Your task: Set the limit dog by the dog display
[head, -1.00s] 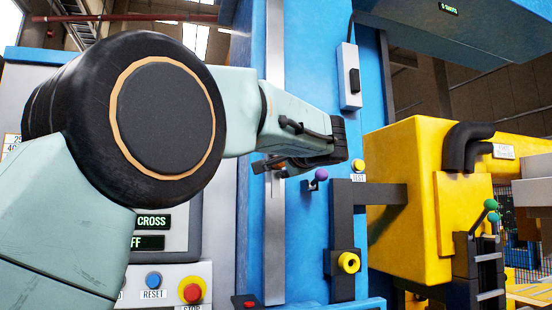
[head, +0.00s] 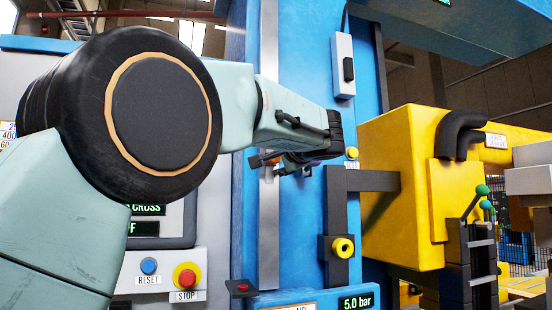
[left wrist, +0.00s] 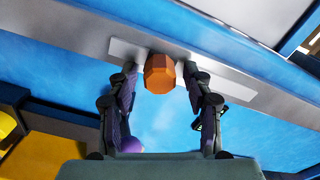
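An orange block (left wrist: 159,73), which appears to be the limit dog, sits on a grey metal rail (left wrist: 218,82) on the blue machine face. In the left wrist view, the fingers of my left gripper (left wrist: 160,80) are open, with the block between their tips and a gap on each side. In the head view my left gripper (head: 272,163) is at the vertical rail (head: 268,230), and it hides most of the block. The display (head: 148,210) reading CROSS is partly covered by my arm; I cannot make out a dog display. My right gripper is not in view.
A black bracket (head: 337,215) with a yellow knob (head: 342,247) stands right of the rail. RESET (head: 148,266) and STOP (head: 186,275) buttons are at lower left. A display reads 5.0 bar (head: 357,303).

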